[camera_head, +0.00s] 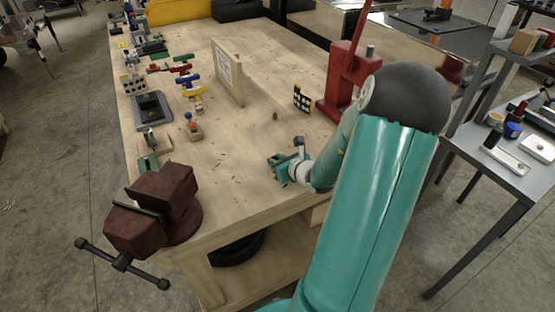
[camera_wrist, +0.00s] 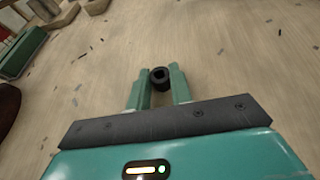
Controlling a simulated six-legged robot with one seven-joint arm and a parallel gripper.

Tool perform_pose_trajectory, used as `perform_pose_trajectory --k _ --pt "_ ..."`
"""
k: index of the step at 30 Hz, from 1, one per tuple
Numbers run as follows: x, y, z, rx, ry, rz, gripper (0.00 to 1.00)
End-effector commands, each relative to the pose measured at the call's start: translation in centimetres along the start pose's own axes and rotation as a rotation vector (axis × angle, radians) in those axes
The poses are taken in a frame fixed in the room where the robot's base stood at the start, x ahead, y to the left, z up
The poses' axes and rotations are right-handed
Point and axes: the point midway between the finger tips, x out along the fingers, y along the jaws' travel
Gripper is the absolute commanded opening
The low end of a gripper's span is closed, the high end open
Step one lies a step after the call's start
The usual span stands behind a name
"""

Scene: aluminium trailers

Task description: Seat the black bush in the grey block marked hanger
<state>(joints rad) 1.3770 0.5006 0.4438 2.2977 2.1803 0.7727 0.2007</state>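The black bush (camera_wrist: 160,78), a short dark ring with a hole, sits between the two green fingertips of my gripper (camera_wrist: 159,82) in the wrist view. Both fingers appear to touch its sides, so the gripper looks shut on it. In the head view my gripper (camera_head: 288,166) is low over the right front part of the wooden bench (camera_head: 235,185); the bush is too small to make out there. No hanger marking is legible in either view. A dark grey block-like tray (camera_head: 152,108) stands at the bench's left side; I cannot tell whether it is the hanger block.
A rusty red vice (camera_head: 155,208) stands at the front left corner. A red press (camera_head: 345,85) and a checkered board (camera_head: 302,98) are at right. An upright wooden board (camera_head: 228,72) stands mid-bench. Coloured parts (camera_head: 187,80) line the left. Small scraps dot the open middle.

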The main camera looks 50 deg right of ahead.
Motion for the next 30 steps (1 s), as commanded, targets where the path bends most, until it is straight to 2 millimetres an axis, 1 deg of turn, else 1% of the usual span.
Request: perform_pose_trajectory --k 1,3,11,14,17,20,27,30 --pt "0.0 0.0 0.0 0.000 0.001 0.000 0.31" --pt "0.0 0.0 0.0 0.000 0.001 0.000 0.43" --pt "0.0 0.0 0.0 0.000 0.000 0.000 0.43" --pt "-0.2 -0.1 0.4 -0.002 0.000 -0.001 0.43" --pt "-1.3 -0.1 0.3 -0.002 0.002 -0.002 0.43" --pt "-3.0 -0.1 0.4 -0.003 0.001 -0.003 0.43" --pt "-8.2 -0.1 0.3 -0.003 0.002 -0.005 0.43" --pt "-10.0 -0.1 0.3 -0.003 0.001 -0.004 0.43"
